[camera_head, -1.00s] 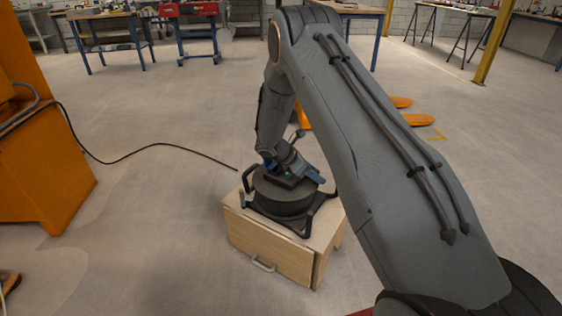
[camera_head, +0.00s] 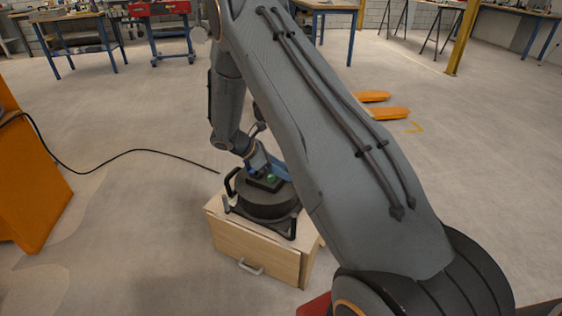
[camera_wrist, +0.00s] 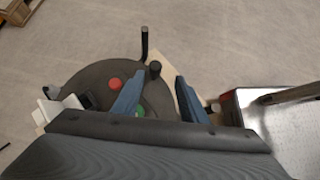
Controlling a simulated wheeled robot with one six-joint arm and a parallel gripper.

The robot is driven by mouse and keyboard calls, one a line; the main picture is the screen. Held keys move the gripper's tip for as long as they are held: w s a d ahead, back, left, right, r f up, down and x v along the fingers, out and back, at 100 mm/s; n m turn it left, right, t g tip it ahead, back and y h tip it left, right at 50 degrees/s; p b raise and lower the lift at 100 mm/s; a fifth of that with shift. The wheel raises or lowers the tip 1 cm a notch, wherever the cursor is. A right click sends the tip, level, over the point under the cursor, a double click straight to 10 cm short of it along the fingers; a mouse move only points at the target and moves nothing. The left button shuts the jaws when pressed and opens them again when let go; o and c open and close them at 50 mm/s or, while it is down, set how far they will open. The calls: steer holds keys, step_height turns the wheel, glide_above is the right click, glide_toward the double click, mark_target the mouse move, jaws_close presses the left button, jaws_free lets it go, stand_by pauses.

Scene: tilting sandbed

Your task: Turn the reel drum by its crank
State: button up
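The reel drum (camera_head: 266,204) is a dark, squat round body in a black frame on a small wooden cabinet (camera_head: 262,248). In the wrist view its dark round top (camera_wrist: 88,78) carries a red button and a green button, the green one partly behind a finger. My gripper (camera_head: 275,172) is low over the drum's top, with blue fingers. In the wrist view my gripper (camera_wrist: 160,78) has its fingers apart. A short black upright knob (camera_wrist: 155,70), perhaps the crank's grip, shows between or just beyond the fingertips. I cannot tell whether they touch it.
A taller black bent bar (camera_wrist: 145,43) rises beyond the knob. A black cable (camera_head: 135,151) runs across the floor towards an orange machine (camera_head: 30,190) at left. Orange forks (camera_head: 385,112) lie behind my arm. Workbenches stand far back. The floor around the cabinet is mostly clear.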

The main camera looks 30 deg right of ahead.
steer(key=s+a+r+m+y+p, duration=0.2)
steer(key=s+a+r+m+p, duration=0.2)
steer(key=s+r, duration=0.4)
step_height(320, 180, up, 2)
steer(key=shift+r+g+y, duration=0.25)
steer(key=shift+g+y, duration=0.05)
steer(key=shift+c, duration=0.4)
